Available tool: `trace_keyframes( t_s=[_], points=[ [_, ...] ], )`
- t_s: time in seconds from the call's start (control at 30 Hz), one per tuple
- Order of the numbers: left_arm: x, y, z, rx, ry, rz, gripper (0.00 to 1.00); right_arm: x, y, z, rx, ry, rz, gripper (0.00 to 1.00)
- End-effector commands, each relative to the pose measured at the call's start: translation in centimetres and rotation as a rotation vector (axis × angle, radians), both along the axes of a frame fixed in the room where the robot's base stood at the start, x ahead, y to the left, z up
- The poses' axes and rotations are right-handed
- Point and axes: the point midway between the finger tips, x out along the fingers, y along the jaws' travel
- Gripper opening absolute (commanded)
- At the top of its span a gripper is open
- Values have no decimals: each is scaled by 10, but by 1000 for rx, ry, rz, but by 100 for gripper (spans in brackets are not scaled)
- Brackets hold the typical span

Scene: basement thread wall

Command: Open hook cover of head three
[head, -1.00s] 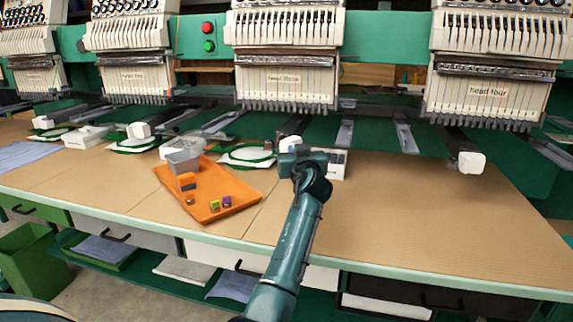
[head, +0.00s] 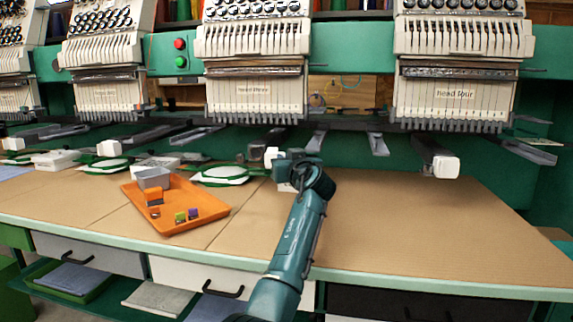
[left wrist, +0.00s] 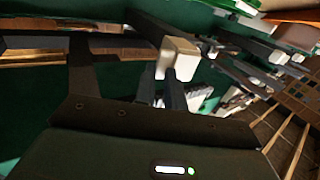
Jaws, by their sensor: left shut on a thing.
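The sewing head labelled head three (head: 255,90) stands at the back, left of the middle. Below it a dark arm ends in a white block, the hook cover (head: 271,155). My left gripper (head: 279,163) is at this cover, and my wrist hides part of it in the head view. In the left wrist view the white cover (left wrist: 178,58) sits at the fingertips of my left gripper (left wrist: 162,88), which is shut on it. How far the cover is swung cannot be told. My right gripper is in neither view.
An orange tray (head: 215,212) with a grey bin and small blocks lies left of my arm. A green-rimmed hoop (head: 222,174) lies behind it. A white box (head: 287,187) is mostly hidden behind my wrist. The tabletop on the right (head: 420,225) is clear.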

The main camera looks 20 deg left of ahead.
Motion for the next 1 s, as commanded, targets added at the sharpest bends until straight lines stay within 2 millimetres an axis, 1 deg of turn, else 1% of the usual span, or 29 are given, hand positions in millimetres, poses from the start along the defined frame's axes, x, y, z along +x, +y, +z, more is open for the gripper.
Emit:
trace_keyframes(
  t_s=[0.03,0.3,0.33,0.5,0.83,0.93,1.0],
  points=[
    [-4,16,7,4,-11,26,0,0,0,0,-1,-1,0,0],
    [-4,16,8,5,-13,28,0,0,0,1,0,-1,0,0],
    [-4,16,8,5,-13,28,13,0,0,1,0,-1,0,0],
    [-4,16,9,5,-13,28,27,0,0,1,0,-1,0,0],
    [-6,13,9,6,-15,26,27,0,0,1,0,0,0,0],
    [-12,6,10,6,-15,24,27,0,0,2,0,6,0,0],
    [-19,-2,8,6,-12,21,27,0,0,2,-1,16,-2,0]
  ],
)
